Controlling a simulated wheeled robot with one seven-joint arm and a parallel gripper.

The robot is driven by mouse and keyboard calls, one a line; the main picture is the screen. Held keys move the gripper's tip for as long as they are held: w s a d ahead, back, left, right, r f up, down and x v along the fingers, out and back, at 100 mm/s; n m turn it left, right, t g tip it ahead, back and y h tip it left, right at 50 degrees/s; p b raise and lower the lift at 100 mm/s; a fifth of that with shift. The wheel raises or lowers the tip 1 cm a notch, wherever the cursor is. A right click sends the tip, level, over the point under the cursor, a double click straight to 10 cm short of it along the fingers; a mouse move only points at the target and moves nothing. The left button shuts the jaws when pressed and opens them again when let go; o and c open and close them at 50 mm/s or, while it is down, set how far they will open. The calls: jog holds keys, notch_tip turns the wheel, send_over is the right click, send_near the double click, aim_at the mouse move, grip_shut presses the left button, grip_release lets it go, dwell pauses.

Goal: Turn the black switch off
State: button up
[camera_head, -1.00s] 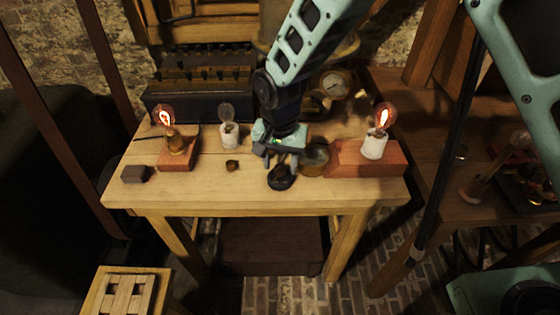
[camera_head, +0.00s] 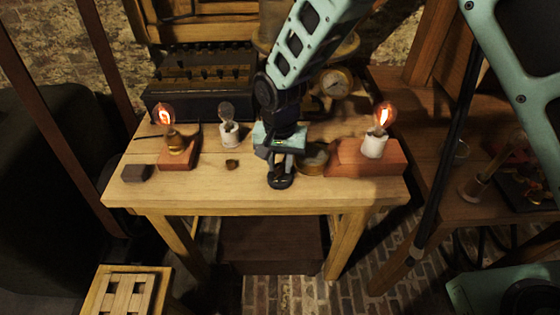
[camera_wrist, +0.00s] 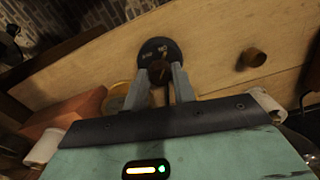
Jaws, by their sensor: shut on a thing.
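The black switch (camera_head: 280,181) is a round black base near the front edge of the wooden table. In the wrist view the switch (camera_wrist: 152,47) shows pale lettering on its rim and a brown knob (camera_wrist: 158,72) at its middle. My gripper (camera_head: 281,172) points down onto the switch from above. In the wrist view my gripper (camera_wrist: 160,75) has its two grey fingers on either side of the knob, shut on it. The fingers hide part of the knob and base, and the lettering is too small to read surely.
Lit bulbs stand on a wooden block (camera_head: 176,157) at left and a red-brown block (camera_head: 360,158) at right. An unlit bulb (camera_head: 228,125) stands between. A small brown knob (camera_head: 232,163) and a dark block (camera_head: 137,173) lie left. The table front (camera_head: 205,196) is clear.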

aim_at(280, 166)
jog(key=n, duration=0.3)
jog(key=shift+r+n, duration=0.1)
jog(key=shift+n, duration=0.3)
jog(key=n, duration=0.4)
jog(key=shift+w+n+p, duration=0.1)
jog(key=shift+n+p, duration=0.2)
jog(key=shift+p, duration=0.1)
jog(key=n, duration=0.4)
jog(key=shift+n+p, duration=0.3)
jog(key=shift+p, duration=0.05)
jog(key=shift+n+p, duration=0.35)
jog(key=shift+n, duration=1.75)
jog(key=o, duration=1)
notch_tip(280, 166, up, 17)
jog(key=b, duration=0.1)
jog(key=shift+r, duration=0.2)
